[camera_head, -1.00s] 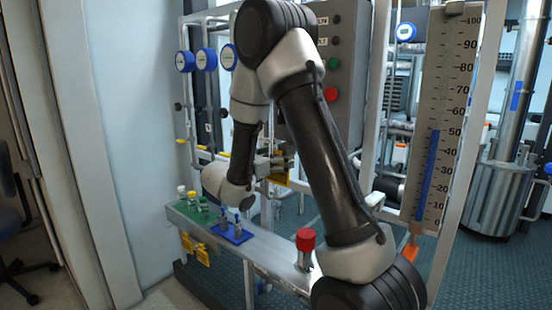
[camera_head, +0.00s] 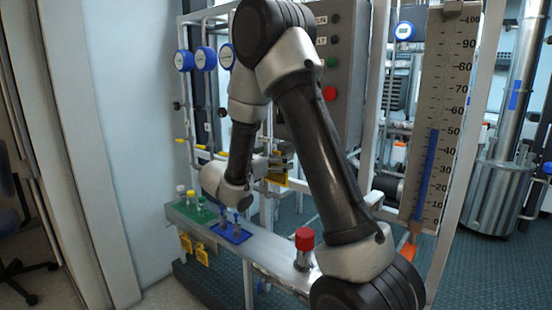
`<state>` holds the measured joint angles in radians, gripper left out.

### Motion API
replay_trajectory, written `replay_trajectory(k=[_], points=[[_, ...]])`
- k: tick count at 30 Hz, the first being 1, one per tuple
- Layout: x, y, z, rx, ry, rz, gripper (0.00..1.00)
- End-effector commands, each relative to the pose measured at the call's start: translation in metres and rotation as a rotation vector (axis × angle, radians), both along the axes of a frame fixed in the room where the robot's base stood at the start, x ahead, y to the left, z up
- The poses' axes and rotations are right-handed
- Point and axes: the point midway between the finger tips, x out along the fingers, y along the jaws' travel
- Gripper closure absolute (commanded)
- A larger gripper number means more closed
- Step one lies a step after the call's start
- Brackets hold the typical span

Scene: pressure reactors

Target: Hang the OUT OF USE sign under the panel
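The grey panel (camera_head: 350,75) with a green and a red button stands behind my arm, partly covered by it. A yellow sign (camera_head: 277,181) is below the panel's lower left edge, right under my gripper (camera_head: 286,161). Its lettering is too small to read. My gripper points right, and my own arm partly hides it. I cannot tell whether its fingers touch the sign or whether they are open or shut. Two more yellow signs hang at the shelf's front, one at the left (camera_head: 186,243) and one beside it (camera_head: 202,255).
The narrow metal shelf (camera_head: 268,258) carries a green rack (camera_head: 196,212) of vials, a blue tray (camera_head: 231,234) with small vials and a red-capped container (camera_head: 305,240). Pipes and blue gauges (camera_head: 184,60) stand behind. A tall scale (camera_head: 447,110) is at the right.

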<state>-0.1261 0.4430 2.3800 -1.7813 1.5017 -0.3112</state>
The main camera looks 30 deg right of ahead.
Motion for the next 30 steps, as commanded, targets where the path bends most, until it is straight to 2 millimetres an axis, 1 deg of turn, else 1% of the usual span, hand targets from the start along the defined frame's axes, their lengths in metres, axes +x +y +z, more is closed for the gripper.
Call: replay_trajectory(k=[5, 12, 15, 18, 21, 26, 28, 30], points=[[-0.008, 0.027, 0.0, -0.001, 0.0, 0.007, 0.0], [-0.027, 0.078, 0.0, 0.0, 0.0, 0.007, 0.0], [-0.033, 0.094, 0.0, -0.001, 0.0, 0.006, 0.0], [-0.037, 0.105, 0.0, 0.0, 0.0, 0.004, 0.0], [-0.039, 0.109, 0.0, 0.0, 0.0, 0.002, 0.0], [-0.04, 0.111, -0.001, 0.008, -0.01, 0.003, 0.0], [-0.043, 0.108, -0.011, 0.054, -0.019, -0.016, 0.0], [-0.055, 0.1, -0.026, 0.115, -0.021, -0.069, 0.0]])
